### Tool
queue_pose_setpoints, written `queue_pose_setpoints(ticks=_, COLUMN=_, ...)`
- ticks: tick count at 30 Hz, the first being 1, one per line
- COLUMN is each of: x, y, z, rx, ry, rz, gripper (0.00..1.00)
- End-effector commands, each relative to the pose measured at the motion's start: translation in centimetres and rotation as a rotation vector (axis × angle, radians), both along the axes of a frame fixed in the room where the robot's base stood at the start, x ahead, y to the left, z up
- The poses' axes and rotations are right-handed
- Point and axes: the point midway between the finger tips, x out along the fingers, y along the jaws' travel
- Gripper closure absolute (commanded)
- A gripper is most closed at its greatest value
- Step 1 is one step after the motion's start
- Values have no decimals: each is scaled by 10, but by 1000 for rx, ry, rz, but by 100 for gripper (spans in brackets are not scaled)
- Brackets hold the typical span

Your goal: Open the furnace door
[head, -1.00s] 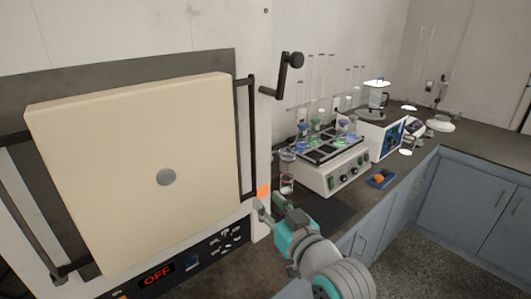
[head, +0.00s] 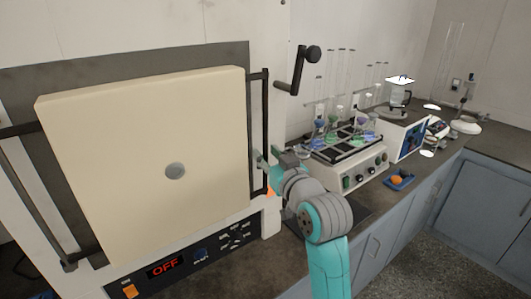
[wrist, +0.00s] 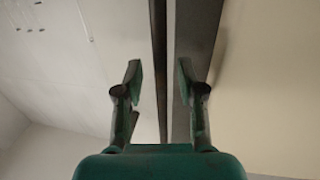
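The furnace door (head: 150,150) is a thick cream panel with a grey disc in its middle, and it looks closed against the dark front plate. A dark vertical handle bar (head: 265,105) runs along its right side; it also shows as a dark upright strip in the wrist view (wrist: 158,60). My gripper (head: 264,160) is at the lower half of this bar. In the wrist view my two fingers (wrist: 160,90) are apart, and the bar appears between them. I cannot tell whether either finger touches it.
A control panel reading OFF (head: 165,267) lies below the door. A black crank (head: 298,70) sticks out right of the handle bar. A white shaker with flasks (head: 345,160) and a blue tray (head: 400,181) stand on the counter at the right.

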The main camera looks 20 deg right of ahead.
Motion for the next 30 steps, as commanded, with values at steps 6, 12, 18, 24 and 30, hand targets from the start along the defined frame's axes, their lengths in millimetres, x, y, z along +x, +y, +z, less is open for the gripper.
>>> queue_pose_setpoints(ticks=6, x=14, y=2, z=0, rx=0, ry=0, rz=0, gripper=61)
queue_pose_setpoints(ticks=12, x=15, y=2, z=0, rx=0, ry=0, rz=0, gripper=61)
queue_pose_setpoints(ticks=18, x=15, y=2, z=0, rx=0, ry=0, rz=0, gripper=91)
queue_pose_setpoints(ticks=24, x=15, y=2, z=0, rx=0, ry=0, rz=0, gripper=100)
queue_pose_setpoints(ticks=30, x=15, y=1, z=0, rx=0, ry=1, rz=-7, gripper=100)
